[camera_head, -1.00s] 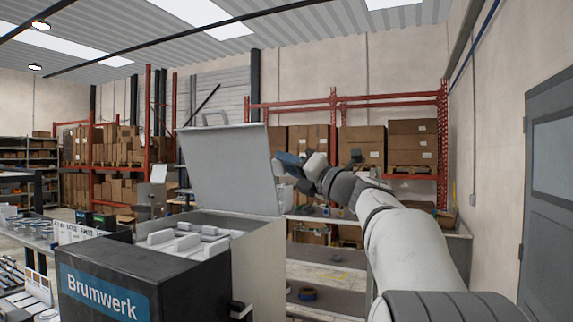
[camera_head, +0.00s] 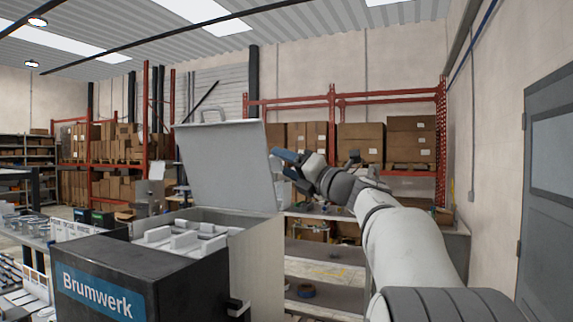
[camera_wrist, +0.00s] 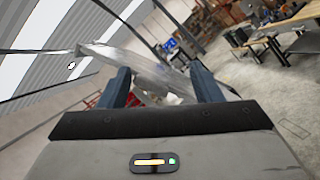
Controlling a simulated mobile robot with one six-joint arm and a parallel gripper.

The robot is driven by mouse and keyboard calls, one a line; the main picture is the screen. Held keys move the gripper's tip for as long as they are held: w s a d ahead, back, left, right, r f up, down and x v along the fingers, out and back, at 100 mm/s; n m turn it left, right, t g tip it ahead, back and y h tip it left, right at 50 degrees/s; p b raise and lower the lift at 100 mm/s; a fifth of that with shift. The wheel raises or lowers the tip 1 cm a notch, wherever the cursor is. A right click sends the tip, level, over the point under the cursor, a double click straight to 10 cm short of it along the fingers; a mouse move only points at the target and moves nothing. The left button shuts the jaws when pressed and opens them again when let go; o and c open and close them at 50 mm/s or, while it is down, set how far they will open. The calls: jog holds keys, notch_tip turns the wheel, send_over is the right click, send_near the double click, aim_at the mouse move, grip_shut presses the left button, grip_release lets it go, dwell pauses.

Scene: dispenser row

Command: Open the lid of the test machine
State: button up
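The test machine (camera_head: 259,262) is a grey box with a black front reading "Brumwerk". Its grey lid (camera_head: 228,168) stands raised, near upright and tilted back, with a handle (camera_head: 202,114) on its top edge. Rows of pale blocks (camera_head: 180,240) show in the open box. My gripper (camera_head: 281,163) is by the lid's right edge, its blue fingers spread apart. In the wrist view, the lid (camera_wrist: 130,60) appears as a slanted grey slab beyond the open fingers (camera_wrist: 160,72). Nothing is held. I cannot tell whether a finger touches the lid.
Another table (camera_head: 25,232) with small items is at the left. Red racks with cartons (camera_head: 360,143) line the back wall. A grey door (camera_head: 547,200) is at the right.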

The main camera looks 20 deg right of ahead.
jog(key=shift+s+a+r, duration=0.1)
jog(key=shift+r, duration=0.05)
jog(key=b+v, duration=0.3)
jog(key=v, duration=0.4)
jog(key=shift+s+d, duration=0.25)
jog(key=shift+s, duration=0.05)
